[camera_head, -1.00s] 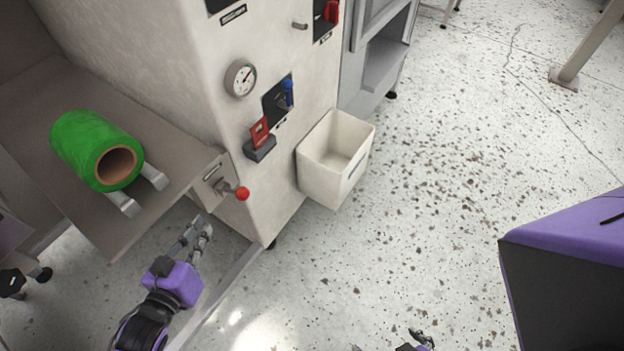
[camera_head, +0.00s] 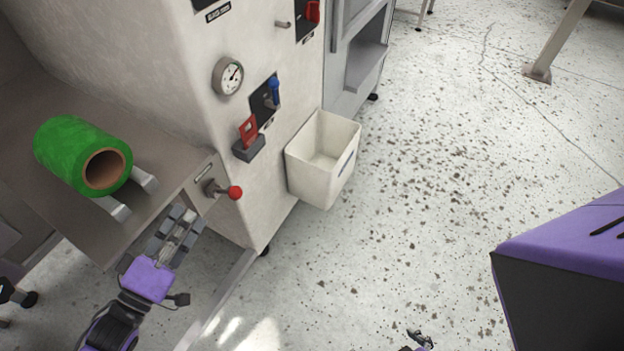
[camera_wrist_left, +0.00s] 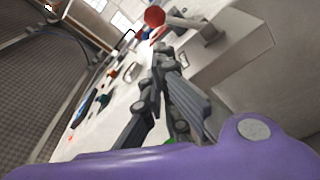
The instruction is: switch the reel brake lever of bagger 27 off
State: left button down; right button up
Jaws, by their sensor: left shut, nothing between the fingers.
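The reel brake lever (camera_head: 235,192) has a red ball knob on a short metal arm. It sticks out to the right from a plate (camera_head: 203,178) on the edge of the reel shelf. My left gripper (camera_head: 182,217) is shut and empty, just below and left of the lever, apart from the knob in the head view. In the left wrist view the red knob (camera_wrist_left: 154,16) shows beyond the fingertips of my left gripper (camera_wrist_left: 160,55). At the bottom edge of the head view, a small part of my right gripper (camera_head: 420,338) shows; its fingers are not clear.
A green film reel (camera_head: 82,155) lies on the shelf. The machine face has a gauge (camera_head: 227,75), a blue-handled switch (camera_head: 274,90), a red tag piece (camera_head: 248,132) and a white bin (camera_head: 323,158).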

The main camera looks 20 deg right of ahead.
aim_at(228, 193)
pick_arm(q)
jog(key=x, duration=1)
jog(key=shift+p, duration=0.35)
pick_arm(e)
jog(key=shift+r, duration=0.3)
pick_arm(q)
jog(key=shift+s+d+f+m, duration=0.2)
jog(key=shift+s+m, duration=0.15)
jog(key=shift+m, duration=0.15)
pick_arm(e)
jog(key=shift+f, duration=0.15)
pick_arm(q)
jog(key=s+d+f+m+g+h+b, duration=0.1)
jog(key=f+m+b, duration=0.5)
jog(key=m, duration=0.7)
jog(key=s+d+f+h, duration=0.1)
jog(key=s+d, duration=0.1)
jog(key=s, duration=0.1)
jog(key=shift+f+g, duration=0.25)
jog(key=shift+g, duration=0.15)
pick_arm(e)
jog(key=shift+g, duration=0.3)
jog(key=s+f, duration=0.1)
jog(key=f, duration=0.2)
jog(key=s+f, duration=0.1)
jog(key=f, duration=0.1)
jog(key=shift+s, duration=0.35)
pick_arm(q)
jog(key=shift+a+f, duration=0.1)
jog(key=shift+f, duration=0.05)
